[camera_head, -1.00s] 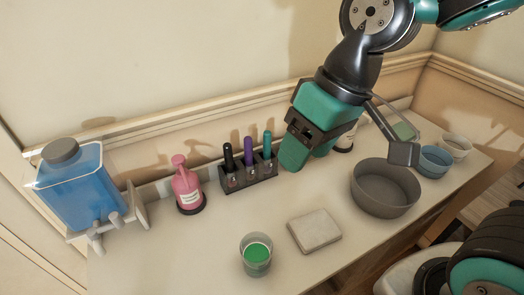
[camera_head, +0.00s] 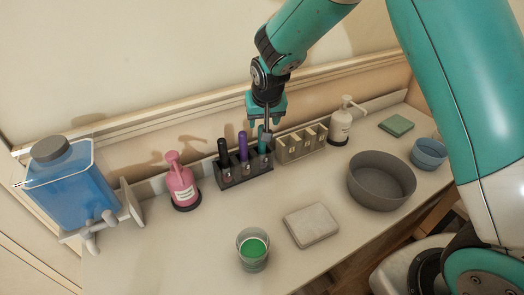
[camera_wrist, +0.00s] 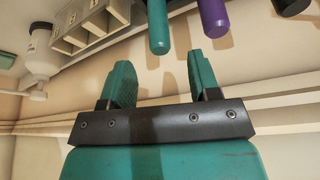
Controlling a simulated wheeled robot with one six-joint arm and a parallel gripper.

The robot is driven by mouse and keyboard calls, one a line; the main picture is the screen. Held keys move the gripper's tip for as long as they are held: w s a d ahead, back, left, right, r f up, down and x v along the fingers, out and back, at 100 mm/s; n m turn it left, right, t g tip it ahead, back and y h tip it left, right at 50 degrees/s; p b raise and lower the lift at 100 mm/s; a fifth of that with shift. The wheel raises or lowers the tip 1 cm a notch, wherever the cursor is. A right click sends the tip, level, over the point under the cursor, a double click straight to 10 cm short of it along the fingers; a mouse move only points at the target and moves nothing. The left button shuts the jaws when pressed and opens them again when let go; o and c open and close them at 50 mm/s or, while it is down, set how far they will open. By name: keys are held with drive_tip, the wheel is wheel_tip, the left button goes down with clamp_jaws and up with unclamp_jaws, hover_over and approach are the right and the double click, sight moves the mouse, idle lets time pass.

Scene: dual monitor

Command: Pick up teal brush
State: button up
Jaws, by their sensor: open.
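The teal brush (camera_head: 263,142) stands upright in the right slot of a dark rack (camera_head: 247,174), beside a purple brush (camera_head: 243,146) and a black brush (camera_head: 223,152). My gripper (camera_head: 266,117) is above the rack, close to the teal brush's upper end. In the wrist view my gripper (camera_wrist: 160,62) has its two teal fingers spread and nothing clamped. The teal brush's handle (camera_wrist: 158,26) lines up with the gap between the fingers, its end near the fingertip level. The purple brush (camera_wrist: 213,18) is just outside the right finger. Contact cannot be told.
A beige divided holder (camera_head: 300,146) is right of the dark rack, with a white pump bottle (camera_head: 341,124) beyond it. A pink bottle (camera_head: 182,186) is left. A grey bowl (camera_head: 381,182), white slab (camera_head: 311,225) and cup of green liquid (camera_head: 253,250) are in front.

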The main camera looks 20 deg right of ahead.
sight(262, 148)
drive_tip(key=p+x, duration=0.1)
drive_tip(key=x, duration=0.6)
drive_tip(key=shift+w+f+p, duration=0.15)
drive_tip(key=shift+f+p, duration=0.1)
drive_tip(key=shift+p, duration=0.1)
drive_tip(key=shift+c, duration=0.2)
drive_tip(key=c, duration=0.9)
